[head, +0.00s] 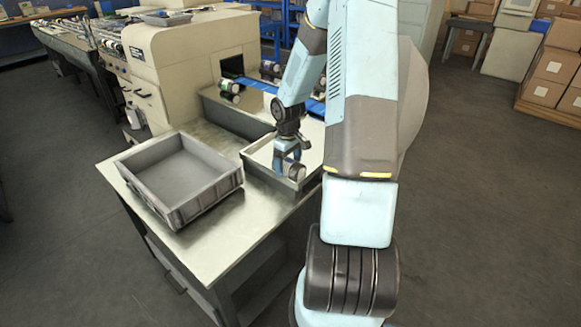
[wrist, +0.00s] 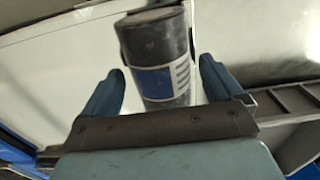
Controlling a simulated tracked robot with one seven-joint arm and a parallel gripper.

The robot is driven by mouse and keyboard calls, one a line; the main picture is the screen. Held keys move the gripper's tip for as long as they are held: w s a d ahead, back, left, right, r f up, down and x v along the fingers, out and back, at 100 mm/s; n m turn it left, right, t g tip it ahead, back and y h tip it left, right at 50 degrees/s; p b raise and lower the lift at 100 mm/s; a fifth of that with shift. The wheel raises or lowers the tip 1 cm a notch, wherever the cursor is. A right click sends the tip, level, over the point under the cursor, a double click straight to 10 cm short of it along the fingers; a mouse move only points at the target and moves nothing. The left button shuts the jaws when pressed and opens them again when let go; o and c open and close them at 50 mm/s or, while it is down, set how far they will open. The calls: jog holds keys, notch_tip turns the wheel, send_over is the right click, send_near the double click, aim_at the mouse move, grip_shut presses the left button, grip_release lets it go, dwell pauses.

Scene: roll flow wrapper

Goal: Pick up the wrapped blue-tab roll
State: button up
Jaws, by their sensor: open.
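My gripper (head: 287,158) is open above the shallow pale metal tray (head: 256,163) on the bench. In the wrist view my gripper (wrist: 161,66) has a finger on each side of a dark roll (wrist: 152,38) with a blue and white label (wrist: 155,82). Gaps show between the roll and both fingers, so it is not clamped. The roll's lower end is hidden behind the gripper body. In the head view the roll (head: 296,173) shows only small, just under the fingers.
An empty grey crate (head: 228,187) stands on the bench left of the tray. The beige wrapping machine (head: 190,52) stands behind, with dark rolls (head: 229,88) at its outlet and a blue conveyor strip (head: 258,86). Stacked cartons (head: 552,66) stand far right. The floor at right is clear.

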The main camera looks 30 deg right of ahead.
jog(key=c, duration=1.4)
